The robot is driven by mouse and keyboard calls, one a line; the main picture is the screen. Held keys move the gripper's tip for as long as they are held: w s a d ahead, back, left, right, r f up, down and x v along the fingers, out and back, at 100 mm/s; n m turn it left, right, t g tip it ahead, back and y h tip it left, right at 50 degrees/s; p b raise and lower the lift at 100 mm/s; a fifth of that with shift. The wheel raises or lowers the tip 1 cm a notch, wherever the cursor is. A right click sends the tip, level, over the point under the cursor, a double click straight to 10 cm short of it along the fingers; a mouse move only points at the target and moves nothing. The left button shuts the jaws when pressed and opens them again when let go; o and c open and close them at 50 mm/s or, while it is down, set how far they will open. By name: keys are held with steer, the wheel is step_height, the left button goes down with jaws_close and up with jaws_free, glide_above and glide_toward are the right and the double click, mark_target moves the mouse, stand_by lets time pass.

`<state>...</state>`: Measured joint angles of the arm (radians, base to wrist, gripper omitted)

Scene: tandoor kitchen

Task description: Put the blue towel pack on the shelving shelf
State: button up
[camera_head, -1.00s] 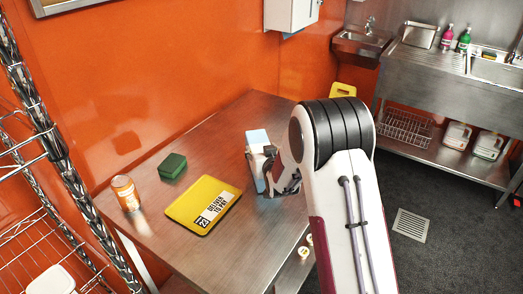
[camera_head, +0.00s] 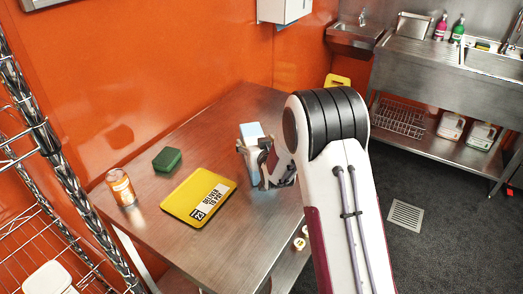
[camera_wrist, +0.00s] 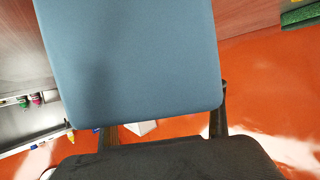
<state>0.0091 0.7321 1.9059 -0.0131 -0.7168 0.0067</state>
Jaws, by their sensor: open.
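The blue towel pack (camera_head: 252,134), a light blue block, stands at the far part of the steel table. My gripper (camera_head: 256,153) is open around it, with a finger showing on its left side; my arm comes from the right. In the wrist view the pack (camera_wrist: 130,60) fills much of the upper middle, with dark finger parts at its lower left and right. Firm contact cannot be told. The wire shelving (camera_head: 27,128) stands at the left edge, partly out of frame.
On the steel table (camera_head: 215,130) are a yellow clipboard-like pad (camera_head: 180,205), a green sponge (camera_head: 167,159) and an orange can (camera_head: 121,188). A white container (camera_head: 50,279) sits low on the shelving. An orange wall bounds the table behind; a steel sink is at right.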

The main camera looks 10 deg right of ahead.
steer(key=shift+v, duration=5.9)
steer(key=shift+r, duration=0.1)
steer(key=s+r+g, duration=0.2)
steer(key=s+r, duration=0.3)
steer(key=s, duration=0.3)
steer(key=s+r+g, duration=0.2)
steer(key=s+r, duration=0.3)
steer(key=s, duration=0.3)
steer(key=s+r+g, duration=0.1)
steer(key=s+g, duration=0.3)
steer(key=s, duration=2)
steer(key=shift+s+a+r, duration=0.15)
steer(key=shift+a+r, duration=0.05)
steer(key=shift+r, duration=0.05)
steer(key=shift+o, duration=0.6)
